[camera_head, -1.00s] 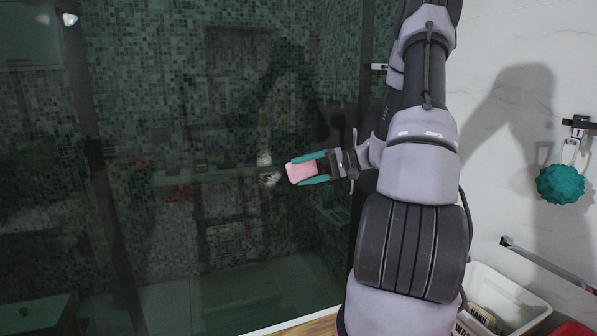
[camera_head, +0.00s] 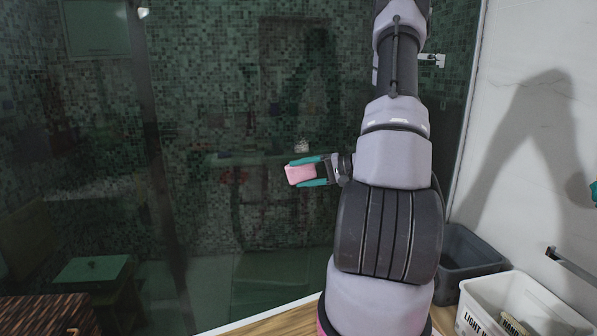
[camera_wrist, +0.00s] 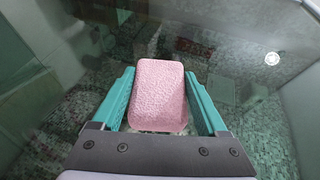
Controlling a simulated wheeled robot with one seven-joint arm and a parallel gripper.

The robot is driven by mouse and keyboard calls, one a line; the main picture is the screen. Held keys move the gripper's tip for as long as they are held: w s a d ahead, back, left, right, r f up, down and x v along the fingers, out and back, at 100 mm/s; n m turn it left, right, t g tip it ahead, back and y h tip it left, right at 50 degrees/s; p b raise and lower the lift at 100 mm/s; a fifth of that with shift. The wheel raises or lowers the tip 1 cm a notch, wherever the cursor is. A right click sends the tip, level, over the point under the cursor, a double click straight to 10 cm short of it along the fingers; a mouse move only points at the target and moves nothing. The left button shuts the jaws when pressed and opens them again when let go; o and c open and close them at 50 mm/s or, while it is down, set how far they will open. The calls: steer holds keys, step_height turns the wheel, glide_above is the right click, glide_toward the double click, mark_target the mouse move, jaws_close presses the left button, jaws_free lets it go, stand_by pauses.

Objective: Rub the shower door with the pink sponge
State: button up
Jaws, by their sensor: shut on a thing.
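The pink sponge (camera_head: 300,174) is a small rounded block held between the teal fingers of my gripper (camera_head: 312,172). In the wrist view the sponge (camera_wrist: 157,95) fills the space between both fingers (camera_wrist: 160,100), and its far end sticks out past the fingertips. The shower door (camera_head: 220,110) is a large dark see-through glass panel behind and to the left of my gripper, with mosaic tiles showing through it. The glass (camera_wrist: 240,60) also lies ahead in the wrist view. I cannot tell whether the sponge touches it.
A dark grey bin (camera_head: 468,262) and a white basket (camera_head: 525,305) of labelled items stand on the right by the white wall (camera_head: 530,140). A metal bar (camera_head: 572,268) is fixed to that wall. A wooden surface (camera_head: 280,322) runs along the bottom.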

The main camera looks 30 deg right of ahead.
steer(key=w, duration=0.3)
steer(key=shift+w+d, duration=0.2)
steer(key=shift+d, duration=0.1)
steer(key=shift+w+d, duration=0.2)
steer(key=shift+w, duration=0.35)
steer(key=shift+w+d, duration=0.2)
steer(key=shift+w, duration=0.3)
steer(key=shift+w+d, duration=0.15)
steer(key=shift+w, duration=0.35)
steer(key=shift+w+d, duration=0.15)
steer(key=shift+w, duration=0.35)
steer(key=shift+d, duration=0.1)
